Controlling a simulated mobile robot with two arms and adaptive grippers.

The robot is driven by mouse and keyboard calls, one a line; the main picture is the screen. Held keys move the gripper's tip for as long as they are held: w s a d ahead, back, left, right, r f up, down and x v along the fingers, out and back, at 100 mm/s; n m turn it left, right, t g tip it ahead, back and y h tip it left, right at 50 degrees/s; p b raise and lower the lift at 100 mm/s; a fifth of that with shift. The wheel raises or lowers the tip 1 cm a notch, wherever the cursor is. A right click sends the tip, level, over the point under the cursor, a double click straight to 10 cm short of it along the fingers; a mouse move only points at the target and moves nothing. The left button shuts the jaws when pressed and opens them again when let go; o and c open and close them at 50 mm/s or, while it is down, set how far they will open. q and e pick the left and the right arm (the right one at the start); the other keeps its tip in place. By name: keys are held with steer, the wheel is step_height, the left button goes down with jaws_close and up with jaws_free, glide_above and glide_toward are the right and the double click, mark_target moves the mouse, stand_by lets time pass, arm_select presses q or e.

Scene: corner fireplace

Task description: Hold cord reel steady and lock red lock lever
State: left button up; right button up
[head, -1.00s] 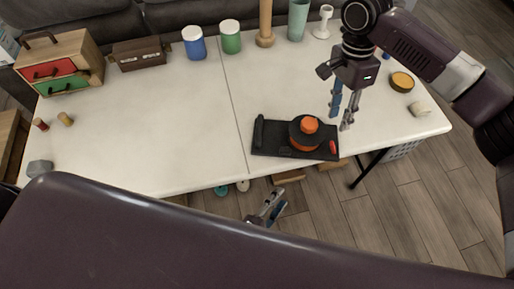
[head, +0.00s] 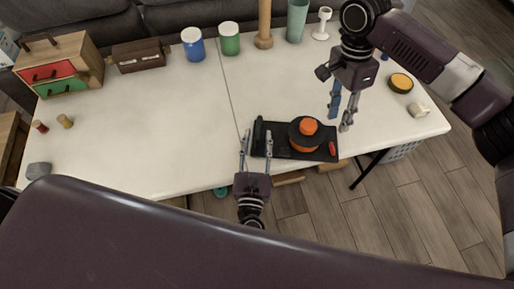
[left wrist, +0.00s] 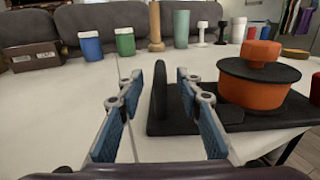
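The cord reel (head: 306,134), an orange drum with a black top disc and an orange knob, sits on a black base (head: 272,140) near the table's front edge. The red lock lever (head: 332,148) is at the base's right end. A black upright post (head: 258,133) stands at its left end. My left gripper (head: 256,136) is open at the base's left end. In the left wrist view its blue-padded fingers (left wrist: 158,115) are apart, with the post (left wrist: 160,90) between them farther ahead; contact cannot be told. My right gripper (head: 340,116) is open and empty above the table, behind and right of the reel.
Blue (head: 193,44) and green (head: 229,38) canisters, a wooden post (head: 264,25) and a teal cup (head: 297,20) line the back. A drawer box (head: 57,62) stands back left. A yellow-topped tin (head: 401,83) is right. The table's middle left is clear.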

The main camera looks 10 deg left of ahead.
arm_select(q)
steer(key=shift+w+a, duration=0.15)
steer(key=shift+w, duration=0.9)
steer(key=shift+w+a, duration=0.15)
steer(key=shift+w, duration=0.9)
steer(key=shift+c, duration=0.3)
jaws_close()
steer(key=shift+o, duration=0.3)
jaws_free()
steer(key=shift+o, duration=0.2)
steer(key=o, duration=0.5)
steer(key=s, duration=0.4)
steer(key=s+d, duration=0.1)
steer(key=s, duration=0.7)
steer(key=shift+d, duration=0.4)
